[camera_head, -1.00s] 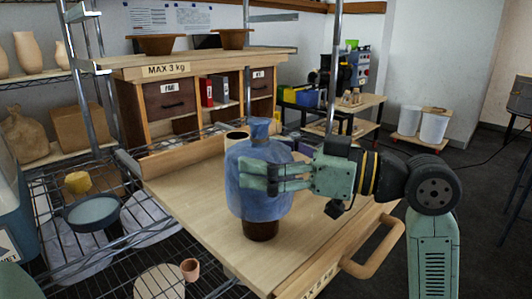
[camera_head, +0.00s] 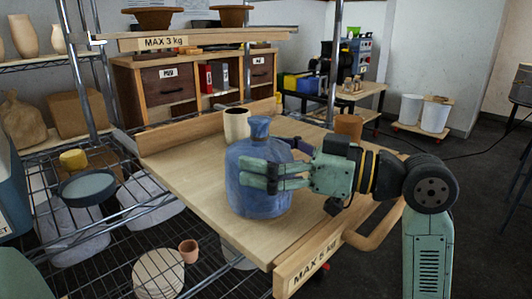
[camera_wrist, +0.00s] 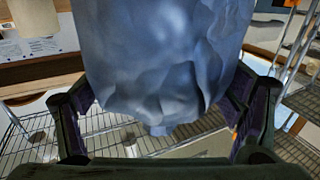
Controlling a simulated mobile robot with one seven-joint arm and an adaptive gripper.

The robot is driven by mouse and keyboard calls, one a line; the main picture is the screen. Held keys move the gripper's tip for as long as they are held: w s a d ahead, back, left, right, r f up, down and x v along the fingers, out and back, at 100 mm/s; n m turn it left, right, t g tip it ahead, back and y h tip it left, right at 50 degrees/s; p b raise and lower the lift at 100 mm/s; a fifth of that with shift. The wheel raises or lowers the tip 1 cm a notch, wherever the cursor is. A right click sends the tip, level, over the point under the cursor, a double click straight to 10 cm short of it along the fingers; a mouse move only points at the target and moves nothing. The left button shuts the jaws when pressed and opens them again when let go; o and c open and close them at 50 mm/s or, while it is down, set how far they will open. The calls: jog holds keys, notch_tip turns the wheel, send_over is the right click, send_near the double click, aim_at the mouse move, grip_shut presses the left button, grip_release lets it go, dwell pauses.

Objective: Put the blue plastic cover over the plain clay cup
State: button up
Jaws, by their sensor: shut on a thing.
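The blue plastic cover (camera_head: 258,195), bag-like with a narrow knotted top, stands upright on the wooden pull-out board (camera_head: 185,180). Its lower edge appears to meet the board, and nothing shows beneath it. My gripper (camera_head: 266,160) reaches in from the right and is shut on the cover's sides at mid-height. In the wrist view the cover (camera_wrist: 165,60) fills the space between both fingers. A cream cup (camera_head: 236,124) stands behind the cover. A plain reddish-brown cup (camera_head: 348,126) stands farther back to the right, behind my wrist. What is inside the cover is hidden.
The board has a front lip (camera_head: 312,262) marked "MAX 5 kg" and a curved wooden handle (camera_head: 376,228). A wire rack on the left holds a dark round pan (camera_head: 87,187) and a small terracotta pot (camera_head: 188,250). The board's left part is clear.

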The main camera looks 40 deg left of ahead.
jog(key=shift+f+b, duration=0.35)
jog(key=shift+f, duration=0.05)
jog(key=o, duration=1)
jog(key=v, duration=1.2)
